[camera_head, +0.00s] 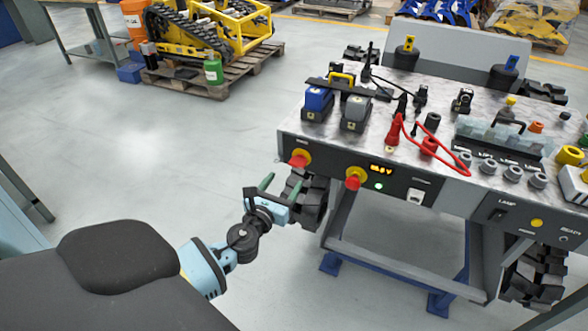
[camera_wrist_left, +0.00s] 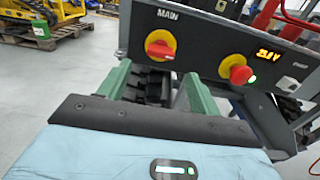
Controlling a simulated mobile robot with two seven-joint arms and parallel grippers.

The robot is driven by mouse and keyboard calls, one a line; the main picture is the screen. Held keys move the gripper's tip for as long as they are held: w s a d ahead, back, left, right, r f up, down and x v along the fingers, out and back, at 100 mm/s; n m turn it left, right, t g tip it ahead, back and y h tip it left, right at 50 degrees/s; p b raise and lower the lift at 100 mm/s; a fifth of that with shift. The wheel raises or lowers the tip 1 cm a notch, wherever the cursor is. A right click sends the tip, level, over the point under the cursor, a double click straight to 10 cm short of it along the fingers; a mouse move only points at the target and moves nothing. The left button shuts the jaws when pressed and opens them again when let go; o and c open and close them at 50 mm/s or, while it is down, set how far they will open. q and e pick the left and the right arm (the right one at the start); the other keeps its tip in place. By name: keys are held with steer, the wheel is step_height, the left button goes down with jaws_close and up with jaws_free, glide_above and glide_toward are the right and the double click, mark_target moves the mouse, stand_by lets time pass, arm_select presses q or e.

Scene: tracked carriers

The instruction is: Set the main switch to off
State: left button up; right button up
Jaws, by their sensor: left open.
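The main switch (camera_head: 299,158) is a red knob on a yellow disc at the left end of the carrier's dark front panel. In the left wrist view the main switch (camera_wrist_left: 160,46) sits under the word MAIN, its red handle lying nearly level. My left gripper (camera_head: 281,184) has a pale blue body and green fingers. It is open and empty, just in front of and below the switch, apart from it. In the left wrist view the left gripper's (camera_wrist_left: 157,76) fingertips point at the panel, one on each side below the knob. My right gripper is not in view.
Right of the switch are a red mushroom button (camera_head: 354,181) on yellow, a lit voltage display (camera_head: 381,169) and a green light (camera_head: 379,186). A black track (camera_head: 309,200) lies under the panel. A red cable (camera_head: 440,142) loops over the top.

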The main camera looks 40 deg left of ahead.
mark_target(295, 166)
arm_select(q)
steer(key=b+x, duration=0.1)
steer(key=x, duration=0.6)
steer(key=shift+w, duration=0.15)
steer(key=c, duration=1)
